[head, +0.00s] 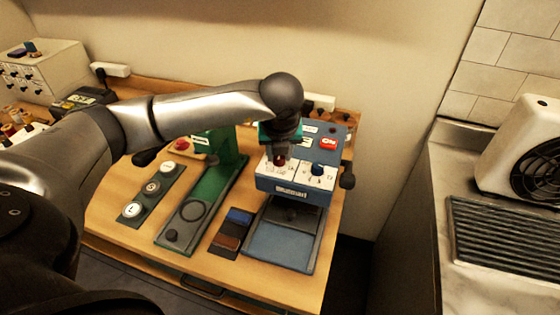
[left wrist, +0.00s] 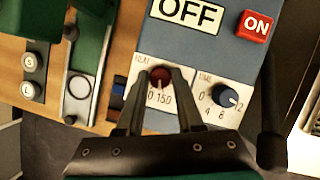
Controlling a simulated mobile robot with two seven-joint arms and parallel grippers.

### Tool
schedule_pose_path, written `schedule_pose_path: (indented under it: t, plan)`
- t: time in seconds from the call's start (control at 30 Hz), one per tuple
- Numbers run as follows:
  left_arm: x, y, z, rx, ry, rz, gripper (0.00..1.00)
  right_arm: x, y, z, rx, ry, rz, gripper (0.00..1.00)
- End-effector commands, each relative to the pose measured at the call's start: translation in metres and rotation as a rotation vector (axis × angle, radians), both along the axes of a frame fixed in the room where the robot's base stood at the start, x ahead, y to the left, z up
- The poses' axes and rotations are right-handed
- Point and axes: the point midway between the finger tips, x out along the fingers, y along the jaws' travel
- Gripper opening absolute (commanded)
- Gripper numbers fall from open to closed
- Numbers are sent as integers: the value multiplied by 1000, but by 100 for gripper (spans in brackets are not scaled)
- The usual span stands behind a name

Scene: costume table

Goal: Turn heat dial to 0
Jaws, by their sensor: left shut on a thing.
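The blue heat press (head: 292,187) stands on the right part of the wooden table. Its front panel carries a red heat dial (left wrist: 159,75), with 0 and 150 readable below it and the rest of its scale hidden by my fingers. My left gripper (left wrist: 161,84) comes down from above and is shut on the red dial, one finger at each side. In the head view my left gripper (head: 281,152) covers most of the dial. The dial's exact setting is hard to read. My right gripper is not in view.
A blue time dial (left wrist: 223,95) sits just right of the heat dial. Above are an OFF label (left wrist: 188,13) and a red ON button (left wrist: 255,25). A black side handle (head: 347,180) is at the press's right. A green press (head: 208,196) stands to the left.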

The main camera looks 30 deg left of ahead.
Motion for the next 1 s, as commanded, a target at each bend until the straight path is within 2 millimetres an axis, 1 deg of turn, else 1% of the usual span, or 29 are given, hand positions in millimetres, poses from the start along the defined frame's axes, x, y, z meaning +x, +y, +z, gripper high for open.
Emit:
schedule_pose_path:
  t: [0.03, 0.5, 0.8, 1.0]
  plan:
    - [0, 1, -4, 0, -4, -44, 0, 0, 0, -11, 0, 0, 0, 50]
    - [-1, 4, -4, 0, -1, -489, 0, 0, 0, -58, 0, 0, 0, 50]
    - [-1, 5, -2, -1, -1, -773, 0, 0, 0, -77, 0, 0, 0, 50]
    - [-1, 6, -1, -2, 0, -961, 0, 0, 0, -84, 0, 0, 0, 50]
